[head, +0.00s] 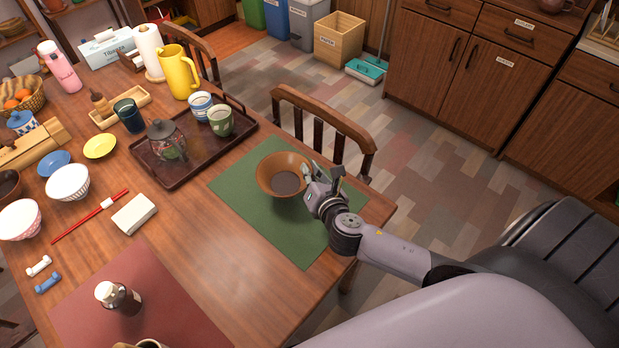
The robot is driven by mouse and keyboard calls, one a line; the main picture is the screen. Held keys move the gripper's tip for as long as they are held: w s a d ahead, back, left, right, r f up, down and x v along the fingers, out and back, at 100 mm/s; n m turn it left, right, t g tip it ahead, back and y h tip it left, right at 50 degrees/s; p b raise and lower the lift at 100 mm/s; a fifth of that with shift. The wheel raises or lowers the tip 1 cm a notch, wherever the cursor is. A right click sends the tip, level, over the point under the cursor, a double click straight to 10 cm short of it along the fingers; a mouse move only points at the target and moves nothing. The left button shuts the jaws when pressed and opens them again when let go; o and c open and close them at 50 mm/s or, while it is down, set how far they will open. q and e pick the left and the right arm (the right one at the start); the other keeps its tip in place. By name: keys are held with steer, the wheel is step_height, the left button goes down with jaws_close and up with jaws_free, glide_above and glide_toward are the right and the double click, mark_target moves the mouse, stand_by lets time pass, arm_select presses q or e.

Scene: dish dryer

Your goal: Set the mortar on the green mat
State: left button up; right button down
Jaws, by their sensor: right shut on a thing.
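My right gripper (311,174) comes in from the right and is shut on the mortar's right rim. The gripper and its wrist cover part of the mat's right side. My left gripper is not in view.
A dark tray (163,179) with a glass teapot (167,142) and two cups stands left of the mat. A wooden chair (325,126) is close behind it. A red mat (90,308) with a bottle (118,298) lies at the front. The green mat's front part is clear.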

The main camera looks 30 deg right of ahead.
steer(key=shift+f, duration=0.95)
steer(key=shift+f, duration=0.1)
steer(key=c, duration=1.8)
jaws_free()
steer(key=shift+o, duration=0.2)
steer(key=shift+s, duration=0.25)
steer(key=v, duration=1.1)
steer(key=shift+s+a+r, duration=0.15)
steer(key=shift+s+r, duration=0.1)
steer(key=shift+s+f, duration=0.1)
